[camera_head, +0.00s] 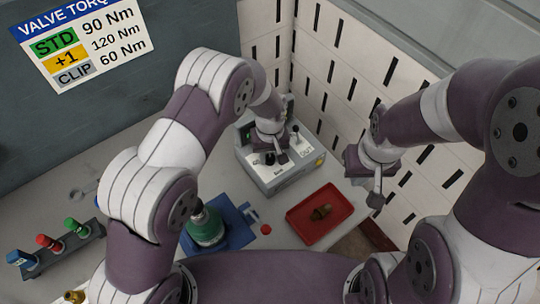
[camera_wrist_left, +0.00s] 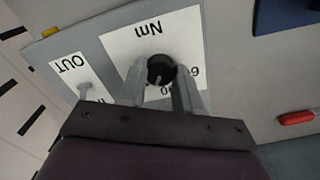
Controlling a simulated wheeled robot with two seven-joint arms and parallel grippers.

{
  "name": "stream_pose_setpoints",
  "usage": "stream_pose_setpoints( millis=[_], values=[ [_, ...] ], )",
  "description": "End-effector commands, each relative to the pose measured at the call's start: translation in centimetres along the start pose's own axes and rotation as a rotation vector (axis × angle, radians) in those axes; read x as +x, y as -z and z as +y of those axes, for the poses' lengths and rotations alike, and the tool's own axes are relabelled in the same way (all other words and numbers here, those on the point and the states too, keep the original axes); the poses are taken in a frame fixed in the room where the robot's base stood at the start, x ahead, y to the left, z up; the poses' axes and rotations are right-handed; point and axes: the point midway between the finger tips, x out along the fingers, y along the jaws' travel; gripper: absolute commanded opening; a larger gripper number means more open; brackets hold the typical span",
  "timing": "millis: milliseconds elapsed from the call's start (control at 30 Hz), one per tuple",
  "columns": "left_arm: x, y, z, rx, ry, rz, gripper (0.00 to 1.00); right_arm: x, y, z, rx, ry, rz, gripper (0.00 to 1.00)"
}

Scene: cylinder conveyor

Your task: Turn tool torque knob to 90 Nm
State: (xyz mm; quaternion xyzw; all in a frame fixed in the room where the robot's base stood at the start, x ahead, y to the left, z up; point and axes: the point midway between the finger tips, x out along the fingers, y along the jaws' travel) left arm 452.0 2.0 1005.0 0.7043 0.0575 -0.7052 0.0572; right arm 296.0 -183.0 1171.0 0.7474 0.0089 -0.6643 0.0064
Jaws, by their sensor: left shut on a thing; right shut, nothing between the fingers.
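The tool controller, a grey box (camera_head: 287,182), stands near the back corner in the head view. In the left wrist view its white dial label (camera_wrist_left: 125,50) reads "Nm" upside down; part of a "60" shows, and other marks are hidden. The round black torque knob (camera_wrist_left: 160,70) has a pale pointer line on it, aimed roughly at the lower edge of the picture. My left gripper (camera_wrist_left: 158,88) is shut on the knob, one finger on each side; in the head view it is over the box (camera_head: 273,157). My right gripper (camera_head: 376,192) is shut and empty, right of the box.
A wall sign (camera_head: 85,40) reads STD 90, +1 120, CLIP 60 Nm. A green cylinder (camera_head: 205,229) stands on a blue base (camera_head: 238,237). A rack (camera_head: 65,251) with coloured tools is at left. A slotted panel (camera_head: 330,60) stands behind.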

Motion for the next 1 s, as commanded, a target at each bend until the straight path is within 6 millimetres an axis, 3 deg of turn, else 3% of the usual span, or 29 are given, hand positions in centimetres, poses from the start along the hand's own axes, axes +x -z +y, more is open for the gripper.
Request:
stream_pose_setpoints(
  millis=[500, 1000],
  values=[
    [0.0, 0.1, 0.0, -0.426, -0.001, 0.001, 0.03, 1.8, -0.2, 0.0, 0.000, 0.000, 0.000, 0.00],
    [-0.1, 0.1, 0.1, -0.592, -0.003, 0.002, 0.03, 2.2, -0.3, 0.0, 0.000, 0.000, 0.000, 0.00]
  ],
)
